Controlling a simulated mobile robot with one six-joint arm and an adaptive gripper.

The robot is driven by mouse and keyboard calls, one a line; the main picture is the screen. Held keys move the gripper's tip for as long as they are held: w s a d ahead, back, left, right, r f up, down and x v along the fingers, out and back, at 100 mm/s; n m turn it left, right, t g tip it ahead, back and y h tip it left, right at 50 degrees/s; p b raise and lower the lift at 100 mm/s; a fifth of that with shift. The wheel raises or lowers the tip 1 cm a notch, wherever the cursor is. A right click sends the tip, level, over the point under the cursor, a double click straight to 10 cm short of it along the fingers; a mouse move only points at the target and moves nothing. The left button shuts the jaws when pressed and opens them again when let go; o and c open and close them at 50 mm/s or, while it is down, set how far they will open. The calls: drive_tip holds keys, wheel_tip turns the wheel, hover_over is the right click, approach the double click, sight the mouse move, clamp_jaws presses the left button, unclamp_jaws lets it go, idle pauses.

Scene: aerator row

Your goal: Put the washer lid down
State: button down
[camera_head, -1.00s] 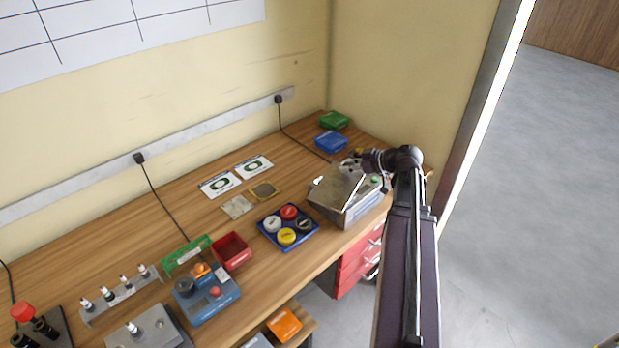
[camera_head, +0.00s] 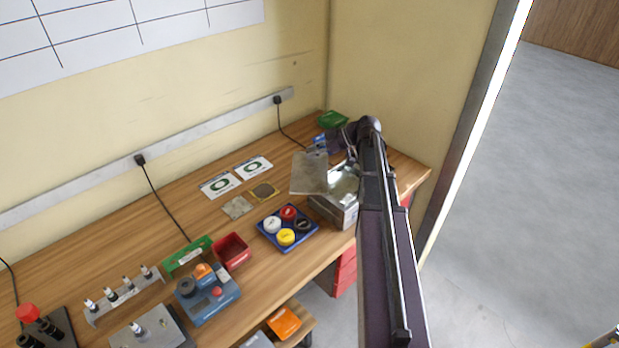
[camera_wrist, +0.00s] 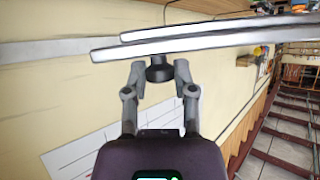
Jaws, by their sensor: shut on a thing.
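The washer lid (camera_head: 310,173) is a flat grey metal plate. In the head view it is off the washer (camera_head: 336,210), a metal box at the right end of the bench, and it is held to the left of the box's opening. My gripper (camera_wrist: 158,75) is shut on the lid's black knob in the wrist view, with the plate (camera_wrist: 215,38) seen edge-on beyond it. In the head view my gripper (camera_head: 328,146) is partly hidden by the arm. The washer's inside shows bright and is partly covered by the arm.
A blue tray (camera_head: 270,240) with several coloured round pots stands left of the washer. Two square plates (camera_head: 238,207) and two printed cards (camera_head: 219,185) lie behind it. A green box (camera_head: 332,119) is at the back corner. Bare wood lies around the plates.

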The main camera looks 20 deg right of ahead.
drive_tip(key=shift+s+d, duration=0.25)
drive_tip(key=shift+d, duration=0.35)
drive_tip(key=shift+s+d, duration=0.2)
drive_tip(key=shift+d, duration=0.4)
drive_tip(key=shift+w, duration=0.1)
drive_tip(key=w+d+f+b, duration=0.1)
drive_tip(key=w+d, duration=0.3)
drive_tip(key=w, duration=1)
drive_tip(key=shift+f, duration=0.2)
drive_tip(key=f+b, duration=0.2)
drive_tip(key=w+f+b, duration=0.1)
drive_tip(key=b, duration=0.1)
drive_tip(key=shift+w+d+f, duration=0.1)
drive_tip(key=shift+f, duration=0.25)
drive_tip(key=shift+f+b, duration=0.6)
drive_tip(key=shift+b, duration=0.05)
